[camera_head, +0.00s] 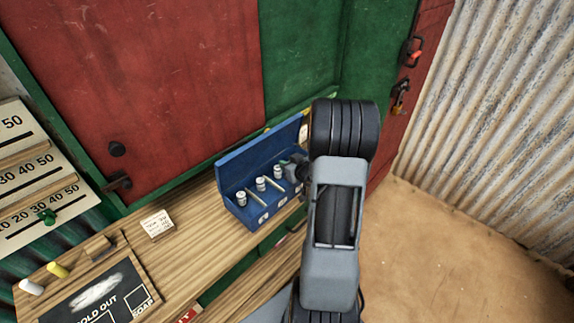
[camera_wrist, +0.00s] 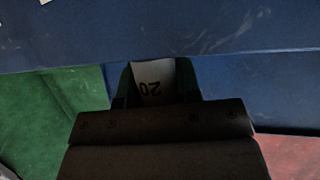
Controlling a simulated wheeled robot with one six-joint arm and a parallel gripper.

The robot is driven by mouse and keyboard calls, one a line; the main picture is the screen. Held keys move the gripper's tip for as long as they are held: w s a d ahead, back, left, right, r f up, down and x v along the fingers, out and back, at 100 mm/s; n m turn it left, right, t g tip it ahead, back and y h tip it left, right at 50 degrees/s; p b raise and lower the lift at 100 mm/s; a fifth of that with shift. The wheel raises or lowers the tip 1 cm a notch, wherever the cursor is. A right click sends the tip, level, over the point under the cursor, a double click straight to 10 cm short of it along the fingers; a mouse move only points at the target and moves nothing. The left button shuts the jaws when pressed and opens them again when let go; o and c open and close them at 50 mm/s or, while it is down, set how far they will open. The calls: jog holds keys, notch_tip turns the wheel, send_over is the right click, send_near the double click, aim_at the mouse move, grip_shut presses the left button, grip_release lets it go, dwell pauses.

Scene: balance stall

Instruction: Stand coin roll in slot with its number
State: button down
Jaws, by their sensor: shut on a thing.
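The blue coin box (camera_head: 226,183) stands on the wooden counter with its lid raised at the back. Several pale coin rolls (camera_head: 261,184) stand upright in its slots, parted by light dividers. Small white labels (camera_head: 264,217) are on its front, too small to read. My gripper (camera_head: 295,168) is at the right end of the box, mostly hidden by my arm. In the wrist view my gripper (camera_wrist: 154,92) is shut on a pale coin roll (camera_wrist: 152,74) whose number 20 shows upside down. The blue box wall (camera_wrist: 250,45) lies just beyond it. Whether the roll touches the slot floor is hidden.
A small printed card (camera_head: 157,223) lies on the counter left of the box. Numbered scale boards (camera_head: 38,175) stand at the far left. Red and green shutters rise behind the box.

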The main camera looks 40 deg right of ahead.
jog(key=shift+f, duration=0.1)
jog(key=shift+f+b, duration=0.5)
jog(key=shift+b, duration=0.05)
jog(key=c, duration=0.8)
grip_release()
